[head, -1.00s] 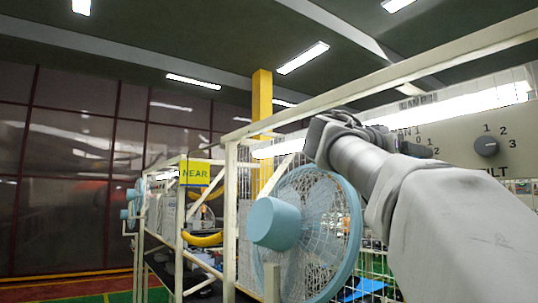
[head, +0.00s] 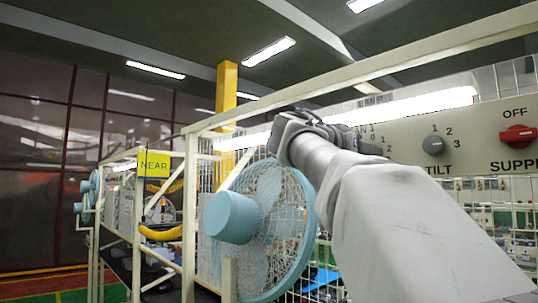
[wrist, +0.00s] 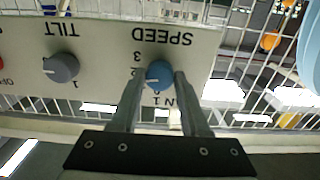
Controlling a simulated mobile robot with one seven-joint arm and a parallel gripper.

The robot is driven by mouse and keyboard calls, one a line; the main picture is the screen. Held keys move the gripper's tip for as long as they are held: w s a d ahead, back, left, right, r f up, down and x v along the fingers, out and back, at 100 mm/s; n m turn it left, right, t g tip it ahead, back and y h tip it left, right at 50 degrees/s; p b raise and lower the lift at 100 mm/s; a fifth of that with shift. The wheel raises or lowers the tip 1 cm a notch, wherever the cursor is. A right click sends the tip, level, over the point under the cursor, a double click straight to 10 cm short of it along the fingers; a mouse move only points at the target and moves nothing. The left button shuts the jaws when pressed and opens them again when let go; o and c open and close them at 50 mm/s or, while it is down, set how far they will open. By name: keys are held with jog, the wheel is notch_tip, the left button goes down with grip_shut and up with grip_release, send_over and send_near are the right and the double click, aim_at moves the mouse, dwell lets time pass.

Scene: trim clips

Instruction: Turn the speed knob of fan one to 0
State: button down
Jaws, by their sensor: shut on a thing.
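The blue speed knob (wrist: 159,72) sits on the pale control panel (wrist: 105,45), under upside-down lettering that reads SPEED in the wrist view. My gripper (wrist: 160,78) has one finger on each side of the knob and is shut on it. The knob carries a pale mark that appears to lie toward the left in the wrist view. Small numbers stand around it, partly covered by the fingers, and I cannot tell the exact setting. In the head view my arm hides the knob. The blue fan (head: 262,228) stands left of my arm.
A grey tilt knob (wrist: 61,67) is beside the speed knob; it also shows in the head view (head: 434,145). A red supply switch (head: 517,136), with OFF above it, is at the far right. White frame bars and wire mesh surround the fan. A yellow NEAR sign (head: 154,164) hangs left.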

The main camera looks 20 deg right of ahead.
jog(key=shift+n, duration=0.3)
jog(key=shift+r+n+p, duration=0.1)
jog(key=shift+n+p, duration=0.95)
jog(key=shift+n, duration=6.65)
jog(key=shift+c, duration=1.9)
grip_release()
jog(key=shift+s, duration=0.1)
